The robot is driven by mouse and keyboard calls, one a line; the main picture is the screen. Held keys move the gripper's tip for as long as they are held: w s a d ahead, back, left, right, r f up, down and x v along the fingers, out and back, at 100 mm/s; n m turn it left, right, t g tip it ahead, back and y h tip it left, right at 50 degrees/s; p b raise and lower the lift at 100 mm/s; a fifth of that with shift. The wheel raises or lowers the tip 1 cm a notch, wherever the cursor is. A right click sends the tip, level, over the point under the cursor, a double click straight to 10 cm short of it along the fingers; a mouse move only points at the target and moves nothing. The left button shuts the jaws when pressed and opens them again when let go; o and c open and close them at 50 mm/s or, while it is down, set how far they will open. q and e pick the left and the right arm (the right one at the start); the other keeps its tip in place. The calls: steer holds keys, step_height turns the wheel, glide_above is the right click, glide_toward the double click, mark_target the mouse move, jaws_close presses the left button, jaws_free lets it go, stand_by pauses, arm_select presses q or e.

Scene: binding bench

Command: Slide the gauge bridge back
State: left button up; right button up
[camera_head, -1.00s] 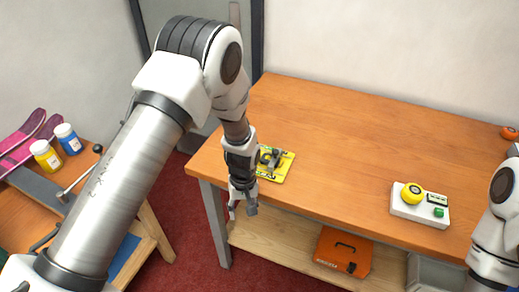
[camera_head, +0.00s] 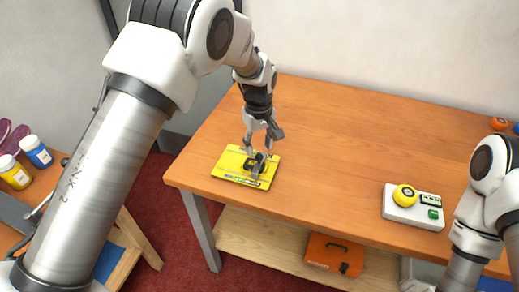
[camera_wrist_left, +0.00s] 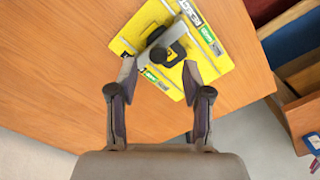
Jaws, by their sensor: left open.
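The gauge bridge (camera_head: 259,168), a dark grey piece with a black knob, sits on a yellow plate (camera_head: 229,163) near the bench's left end. In the left wrist view the bridge (camera_wrist_left: 171,40) stands on the yellow plate (camera_wrist_left: 152,13) just beyond the fingertips, with its black knob (camera_wrist_left: 158,55) between them in the picture. My left gripper (camera_head: 259,143) is open and empty, right above the bridge; it also shows in the left wrist view (camera_wrist_left: 159,72). I cannot tell whether a finger touches it. My right gripper is out of view.
A white box (camera_head: 413,213) with a yellow knob and green button stands on the bench's right side. An orange case (camera_head: 333,250) lies on the lower shelf. A side table at left holds yellow (camera_head: 14,174) and blue-labelled (camera_head: 36,153) jars. The bench middle (camera_head: 330,145) is clear.

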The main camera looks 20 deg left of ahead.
mark_target(259, 156)
arm_select(q)
steer(key=f, duration=0.4)
steer(key=shift+w, duration=0.25)
steer(key=shift+s+r, duration=0.15)
steer(key=shift+c, duration=1.3)
jaws_close()
steer(key=a+p, duration=0.1)
steer(key=a, duration=0.7)
steer(key=shift+a, duration=0.15)
steer(key=shift+w, duration=0.2)
steer(key=shift+o, duration=1.3)
jaws_free()
step_height(259, 156, up, 12)
